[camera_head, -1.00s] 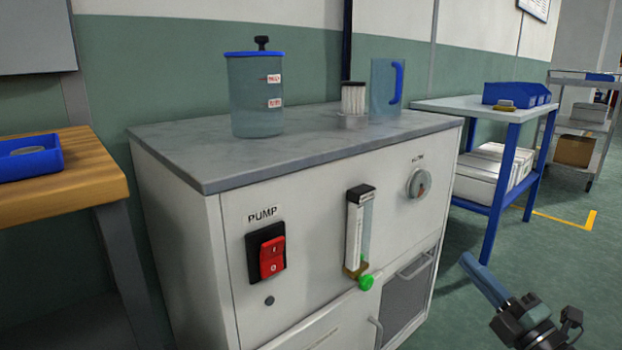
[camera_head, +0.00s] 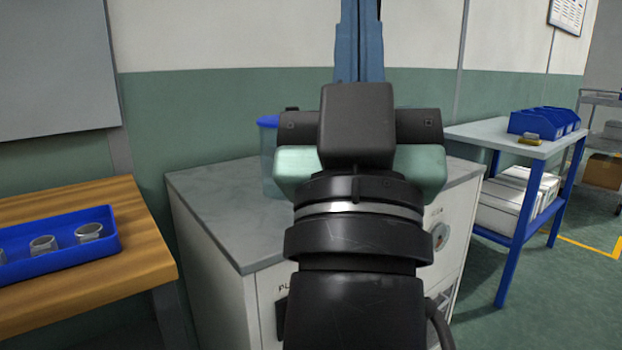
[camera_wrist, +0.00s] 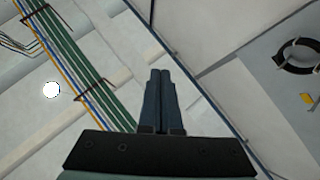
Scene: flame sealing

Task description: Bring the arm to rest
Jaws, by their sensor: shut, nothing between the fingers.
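My gripper (camera_head: 359,40) is raised in the middle of the head view, with its blue fingers pointing up against the white wall. In the wrist view my gripper (camera_wrist: 160,75) shows its two fingers side by side, shut and empty. Behind my arm stands the white pump cabinet (camera_head: 225,295) with its grey top. My wrist and arm hide most of its front and much of its top. A clear vessel with a blue lid (camera_head: 268,122) shows only in part behind my gripper's left side. The gripper looks apart from all of these.
A wooden bench (camera_head: 130,235) at the left holds a blue tray (camera_head: 62,262) with several small metal rings. A blue-framed table (camera_head: 480,128) with blue bins (camera_head: 540,120) stands at the right. The wrist view shows the ceiling with cable runs (camera_wrist: 85,65). Open floor lies at the right.

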